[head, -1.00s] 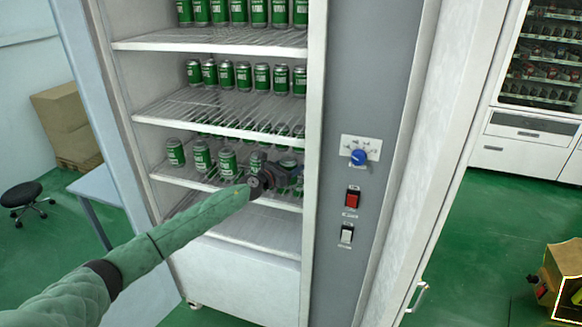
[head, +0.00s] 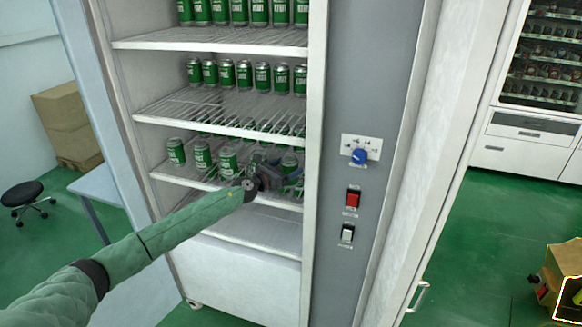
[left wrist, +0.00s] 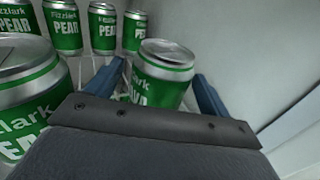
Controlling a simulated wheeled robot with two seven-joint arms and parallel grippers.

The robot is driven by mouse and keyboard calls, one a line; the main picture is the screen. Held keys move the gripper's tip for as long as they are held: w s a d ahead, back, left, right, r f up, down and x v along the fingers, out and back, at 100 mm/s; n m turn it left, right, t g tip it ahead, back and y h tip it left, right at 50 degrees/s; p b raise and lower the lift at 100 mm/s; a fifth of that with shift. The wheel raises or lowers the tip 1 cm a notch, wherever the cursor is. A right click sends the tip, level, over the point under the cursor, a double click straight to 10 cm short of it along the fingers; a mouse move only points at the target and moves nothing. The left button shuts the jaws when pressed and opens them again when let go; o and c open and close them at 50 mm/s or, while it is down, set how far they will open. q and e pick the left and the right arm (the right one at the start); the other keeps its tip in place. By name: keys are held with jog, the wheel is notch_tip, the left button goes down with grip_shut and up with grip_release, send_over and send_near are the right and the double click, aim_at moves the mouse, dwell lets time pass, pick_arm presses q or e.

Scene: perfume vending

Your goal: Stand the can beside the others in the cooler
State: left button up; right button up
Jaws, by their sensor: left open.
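The green can (head: 289,163) stands upright at the right of the front row on the cooler's lower shelf. In the left wrist view the can (left wrist: 165,72) has its silver lid up and sits between the two blue fingers. My left gripper (head: 283,180) is open at shelf height, with a finger on each side of that can; I cannot tell whether either touches it. Other green cans (head: 201,156) stand to its left in the same row. In the left wrist view, one large can (left wrist: 28,95) is close on the left and several stand behind.
The cooler's wire shelves above hold more rows of green cans (head: 243,75). The shelf overhead (head: 215,113) limits height above my gripper. The cooler's right side wall (left wrist: 235,50) is close beside the can. A grey control panel (head: 375,120) is at the right.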

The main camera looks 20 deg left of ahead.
pick_arm(q)
jog(key=b+v, duration=0.1)
jog(key=v, duration=0.7)
jog(key=shift+s+b, duration=0.15)
jog(key=shift+b, duration=0.25)
jog(key=shift+s+a+r, duration=0.1)
jog(key=shift+s+a, duration=0.2)
jog(key=shift+s, duration=0.25)
pick_arm(e)
jog(key=shift+w+a+r, duration=0.2)
jog(key=shift+a+r, duration=0.15)
jog(key=shift+r, duration=0.3)
jog(key=shift+w+a+r, duration=0.2)
jog(key=shift+a+r, duration=0.15)
jog(key=shift+r, duration=0.25)
jog(key=shift+w+a+r, duration=0.2)
jog(key=shift+a+r, duration=0.15)
jog(key=shift+r, duration=0.3)
jog(key=shift+w+d, duration=0.1)
